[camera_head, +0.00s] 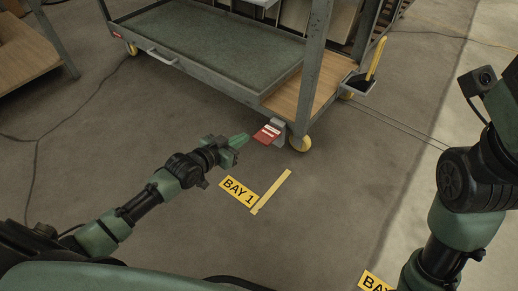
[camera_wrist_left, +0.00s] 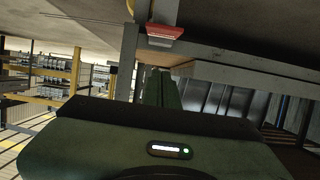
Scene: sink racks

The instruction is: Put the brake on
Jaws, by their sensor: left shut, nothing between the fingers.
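The red brake pedal (camera_head: 266,135) with a pale label sits low at the near right corner of the grey cart (camera_head: 210,75), beside a yellow caster wheel (camera_head: 300,143). The pedal also shows in the left wrist view (camera_wrist_left: 166,33), near the top. My left gripper (camera_head: 240,140) is shut and empty, just left of the pedal, its green fingertips pointing toward it. Whether the tips touch the pedal cannot be told. The fingers also show in the left wrist view (camera_wrist_left: 160,88). My right arm is at the right edge; its gripper is out of view.
A yellow floor label reading BAY 1 (camera_head: 238,190) and a yellow floor strip (camera_head: 271,191) lie in front of the caster. A wooden-topped table (camera_head: 22,55) stands at the upper left. A dark holder with a yellow handle (camera_head: 375,60) hangs on the cart's right side. The near floor is clear.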

